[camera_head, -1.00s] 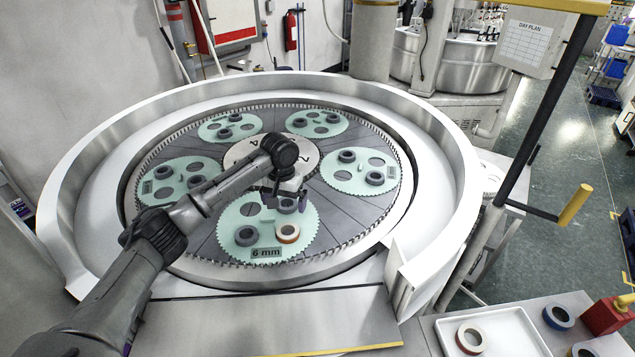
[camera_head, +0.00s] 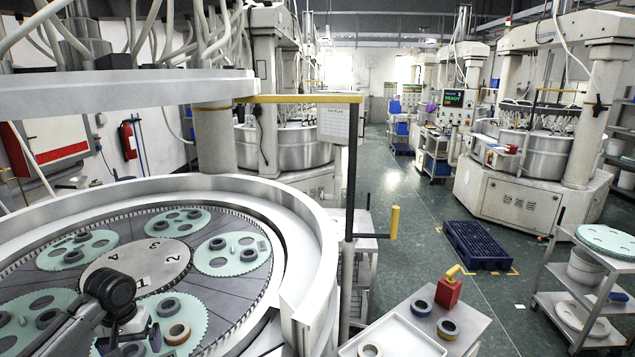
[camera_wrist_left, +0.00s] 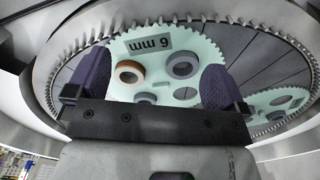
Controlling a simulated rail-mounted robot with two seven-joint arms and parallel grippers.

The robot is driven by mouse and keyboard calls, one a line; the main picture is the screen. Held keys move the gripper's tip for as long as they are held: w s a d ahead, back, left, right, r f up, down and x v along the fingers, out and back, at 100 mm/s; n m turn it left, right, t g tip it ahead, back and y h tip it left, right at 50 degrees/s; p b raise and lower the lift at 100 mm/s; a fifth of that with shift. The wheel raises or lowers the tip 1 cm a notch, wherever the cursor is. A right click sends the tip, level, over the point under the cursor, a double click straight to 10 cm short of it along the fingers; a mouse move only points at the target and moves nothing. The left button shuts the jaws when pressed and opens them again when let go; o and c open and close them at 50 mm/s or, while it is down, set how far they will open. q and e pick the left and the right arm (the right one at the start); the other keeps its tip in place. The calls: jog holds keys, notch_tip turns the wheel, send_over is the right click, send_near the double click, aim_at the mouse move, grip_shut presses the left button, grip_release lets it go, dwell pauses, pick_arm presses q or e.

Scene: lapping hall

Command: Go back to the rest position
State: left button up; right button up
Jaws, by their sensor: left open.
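My left gripper (camera_head: 124,335) hangs over the mint-green toothed carrier (camera_head: 196,318) at the front of the round lapping machine, at the lower left of the head view. In the left wrist view its two purple-padded fingers (camera_wrist_left: 157,88) are wide apart with nothing between them. Beyond them lie an orange-banded ring (camera_wrist_left: 130,72) and a grey ring (camera_wrist_left: 183,65) on the carrier, which carries a "6 mm" label (camera_wrist_left: 150,43). The orange-banded ring also shows in the head view (camera_head: 177,333). My right gripper is not in view.
The machine's raised metal rim (camera_head: 310,225) curves around the plate. A post with a yellow-topped bar (camera_head: 350,200) stands right of it. A side table holds a white tray (camera_head: 405,338), rings and a red block (camera_head: 448,292). A blue pallet (camera_head: 478,245) lies on the floor.

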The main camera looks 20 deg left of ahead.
pick_arm(q)
jog(key=w+d+r+m+t+y, duration=0.2)
jog(key=w+r+m+t, duration=0.1)
jog(key=r+m, duration=0.15)
jog(key=w+d+r+m+t+y, duration=0.2)
jog(key=d+r+m+t+y, duration=0.15)
jog(key=r, duration=0.25)
jog(key=s+d+m+t+h, duration=0.25)
jog(key=d+t, duration=0.25)
jog(key=d, duration=0.9)
jog(key=s+d+f+n+g+h, duration=0.1)
jog(key=s+d+f+g, duration=0.25)
jog(key=s+f, duration=0.7)
jog(key=s+d+f+n+g+h, duration=0.15)
jog(key=s+d+f, duration=0.25)
jog(key=s+f, duration=0.65)
jog(key=s+d+f+g+h, duration=0.1)
jog(key=s+d+f+g, duration=0.25)
jog(key=s+f, duration=0.75)
jog(key=w+p+v, duration=0.1)
jog(key=p+v, duration=1.2)
jog(key=v, duration=0.2)
jog(key=shift+w+d+r+t, duration=0.3)
jog(key=shift+d+r, duration=0.1)
jog(key=shift+d, duration=0.3)
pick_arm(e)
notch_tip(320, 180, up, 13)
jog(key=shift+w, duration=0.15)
